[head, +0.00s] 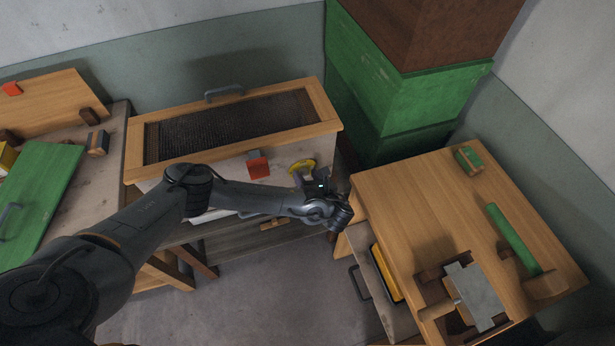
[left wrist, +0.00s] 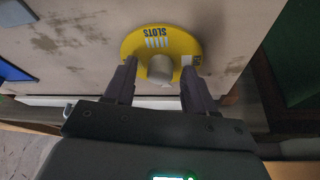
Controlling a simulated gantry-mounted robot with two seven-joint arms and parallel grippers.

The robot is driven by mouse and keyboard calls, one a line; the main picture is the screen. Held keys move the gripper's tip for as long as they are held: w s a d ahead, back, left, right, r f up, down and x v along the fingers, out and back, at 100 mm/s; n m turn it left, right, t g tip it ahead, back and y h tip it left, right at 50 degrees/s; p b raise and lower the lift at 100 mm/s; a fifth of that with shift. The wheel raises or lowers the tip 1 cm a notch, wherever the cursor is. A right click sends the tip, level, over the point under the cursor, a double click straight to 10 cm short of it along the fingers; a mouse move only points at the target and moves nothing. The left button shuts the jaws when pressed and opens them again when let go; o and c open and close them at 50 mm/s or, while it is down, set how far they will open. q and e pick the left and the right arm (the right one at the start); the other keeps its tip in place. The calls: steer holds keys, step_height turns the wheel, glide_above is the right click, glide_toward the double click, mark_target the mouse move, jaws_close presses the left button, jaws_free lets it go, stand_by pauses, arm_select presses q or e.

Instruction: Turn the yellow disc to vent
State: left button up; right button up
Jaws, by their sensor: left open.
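The yellow disc (head: 302,164) is on the front of the mesh-topped hive box (head: 330,110), near its right end. In the left wrist view the disc (left wrist: 187,43) shows the word SLOTS upside down above white slot marks, and a grey knob (left wrist: 160,68) stands out from its centre. My left gripper (head: 308,178) is at the disc. In the left wrist view its open fingers (left wrist: 159,67) are on either side of the knob, with visible gaps between. My right gripper is not in view.
A green hive stack (head: 420,100) stands behind right. A wooden bench (head: 400,180) with tools and an open drawer is at right. A bench with a green board (head: 40,190) is at left.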

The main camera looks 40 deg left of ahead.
arm_select(q)
steer(key=shift+c, duration=0.3)
jaws_close()
steer(key=shift+r, duration=0.1)
